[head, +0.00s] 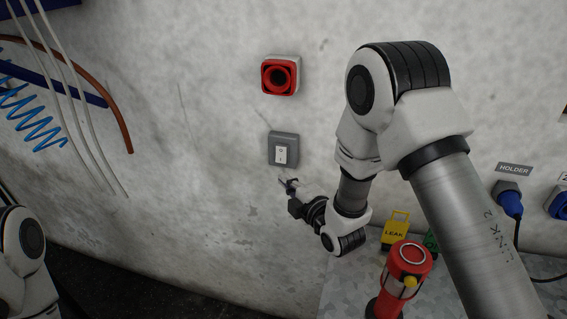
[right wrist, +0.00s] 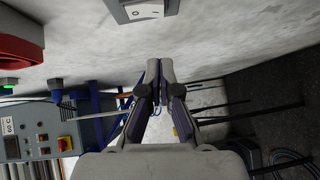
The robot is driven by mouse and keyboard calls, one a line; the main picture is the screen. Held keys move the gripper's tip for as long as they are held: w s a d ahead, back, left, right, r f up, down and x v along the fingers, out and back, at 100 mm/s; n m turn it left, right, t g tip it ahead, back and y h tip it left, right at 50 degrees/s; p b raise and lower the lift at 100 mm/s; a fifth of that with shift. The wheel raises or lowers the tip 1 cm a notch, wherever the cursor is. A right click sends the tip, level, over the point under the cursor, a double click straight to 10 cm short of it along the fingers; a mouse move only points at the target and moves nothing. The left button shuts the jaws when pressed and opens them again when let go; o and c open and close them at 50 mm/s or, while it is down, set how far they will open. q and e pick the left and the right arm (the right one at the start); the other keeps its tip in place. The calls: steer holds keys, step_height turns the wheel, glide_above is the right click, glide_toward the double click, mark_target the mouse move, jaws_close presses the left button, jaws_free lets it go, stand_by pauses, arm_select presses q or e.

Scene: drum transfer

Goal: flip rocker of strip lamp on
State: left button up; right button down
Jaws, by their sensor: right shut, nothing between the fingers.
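My left gripper is out of view; only part of my left arm shows at the lower left. I cannot identify the strip lamp.
The red fixture (head: 280,76) sits on the wall above the switch. A red lantern-like object (head: 408,258) and a yellow LEAK tag (head: 395,232) are on a metal surface at lower right. Blue plugs (head: 510,203) are at right. Hoses (head: 75,95) hang at upper left. The wall around the switch is clear.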

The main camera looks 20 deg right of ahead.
mark_target(276, 161)
steer(key=w, duration=0.2)
steer(key=w+d+p, duration=0.1)
steer(key=w, duration=0.2)
steer(key=w+f+p, duration=0.1)
steer(key=w, duration=0.1)
steer(key=shift+w+d, duration=0.2)
steer(key=shift+d, duration=0.1)
steer(key=shift+a, duration=0.1)
steer(key=shift+f, duration=0.15)
